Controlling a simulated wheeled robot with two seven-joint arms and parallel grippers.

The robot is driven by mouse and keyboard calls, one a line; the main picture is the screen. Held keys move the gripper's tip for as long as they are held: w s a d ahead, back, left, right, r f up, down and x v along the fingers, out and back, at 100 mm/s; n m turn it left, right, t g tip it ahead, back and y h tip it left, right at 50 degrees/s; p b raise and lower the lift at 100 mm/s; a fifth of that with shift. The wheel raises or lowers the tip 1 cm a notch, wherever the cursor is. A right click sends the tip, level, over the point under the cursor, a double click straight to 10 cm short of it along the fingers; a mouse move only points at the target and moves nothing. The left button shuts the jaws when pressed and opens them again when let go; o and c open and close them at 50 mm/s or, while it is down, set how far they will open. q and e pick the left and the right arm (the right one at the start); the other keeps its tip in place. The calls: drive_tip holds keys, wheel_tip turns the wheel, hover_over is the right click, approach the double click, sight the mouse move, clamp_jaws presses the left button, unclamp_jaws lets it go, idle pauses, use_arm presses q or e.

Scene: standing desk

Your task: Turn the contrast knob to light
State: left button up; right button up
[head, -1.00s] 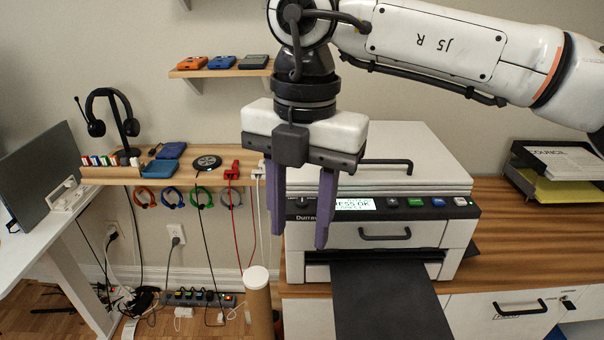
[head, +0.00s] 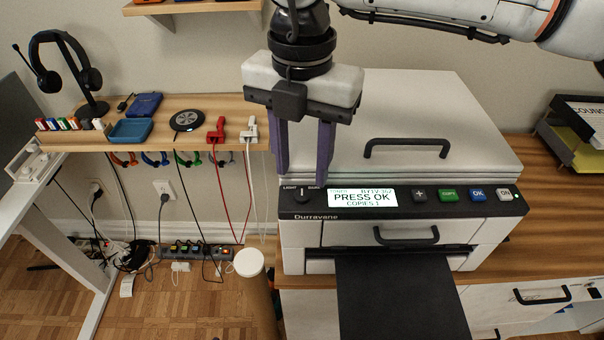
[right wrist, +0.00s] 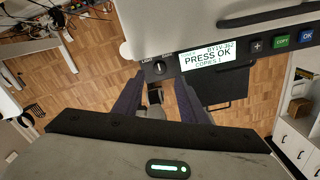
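The contrast knob (head: 301,195) is a small black dial at the left end of the copier's dark panel, left of the lit screen (head: 362,197) reading PRESS OK. LIGHT is printed on its left; the label on its right is partly covered. My right gripper (head: 301,177) points down with its two purple fingers apart and empty, the tips close to the knob. In the right wrist view the knob (right wrist: 159,67) shows between the fingertips. I cannot tell its exact pointer angle or whether a finger touches it. My left gripper is not in view.
The copier (head: 440,115) stands on a wooden counter, its black output tray (head: 400,300) sticking out in front. Panel buttons, including green (head: 448,195) and blue (head: 478,195), lie right of the screen. A white-capped tube (head: 249,263) stands at front left.

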sight(302, 194)
drive_tip(key=shift+f, duration=2.4)
drive_tip(key=shift+w, duration=0.1)
clamp_jaws()
